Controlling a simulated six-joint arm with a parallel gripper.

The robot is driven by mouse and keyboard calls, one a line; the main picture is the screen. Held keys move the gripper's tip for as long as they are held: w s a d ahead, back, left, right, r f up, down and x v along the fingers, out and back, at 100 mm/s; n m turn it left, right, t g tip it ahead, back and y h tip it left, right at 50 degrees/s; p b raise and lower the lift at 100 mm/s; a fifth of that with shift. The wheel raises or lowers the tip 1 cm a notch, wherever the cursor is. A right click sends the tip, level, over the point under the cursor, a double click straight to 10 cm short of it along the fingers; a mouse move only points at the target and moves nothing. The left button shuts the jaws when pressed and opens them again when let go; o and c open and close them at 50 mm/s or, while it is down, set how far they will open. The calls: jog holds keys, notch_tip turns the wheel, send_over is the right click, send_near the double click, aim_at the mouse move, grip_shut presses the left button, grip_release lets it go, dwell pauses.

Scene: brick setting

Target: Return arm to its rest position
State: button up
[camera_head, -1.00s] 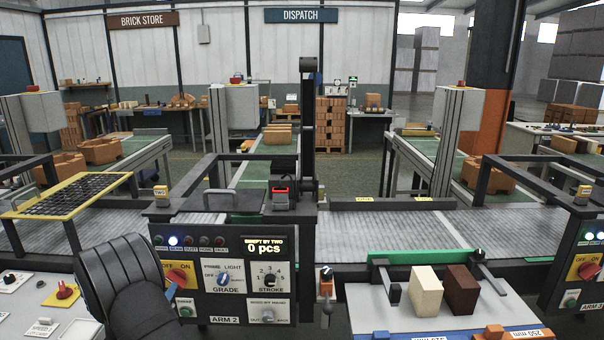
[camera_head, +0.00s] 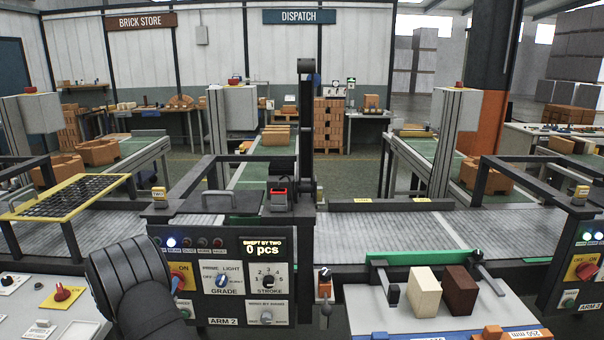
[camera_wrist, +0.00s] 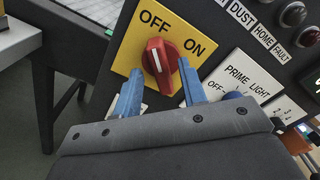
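My gripper (camera_wrist: 160,67) is open, its two blue fingers apart in the wrist view. The red rotary switch (camera_wrist: 160,60) on the yellow OFF/ON plate (camera_wrist: 182,25) shows between and just beyond the fingertips. Its handle stands nearly upright, slightly tilted. I cannot tell whether a finger touches it. In the head view, my dark wrist (camera_head: 125,275) is at the lower left, in front of the ARM 2 panel (camera_head: 205,308). It hides most of the switch there.
The panel also carries the GRADE knob (camera_head: 222,283), the STROKE knob (camera_head: 268,283) and a "0 pcs" display (camera_head: 264,248). A cream brick (camera_head: 424,292) and a dark brown brick (camera_head: 460,290) stand on the right bench. A yellow-framed grid (camera_head: 68,196) lies at left.

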jog(key=s, duration=1.5)
jog(key=w+m, duration=0.8)
jog(key=w, duration=0.8)
jog(key=shift+w+d, duration=0.15)
jog(key=shift+w, duration=0.1)
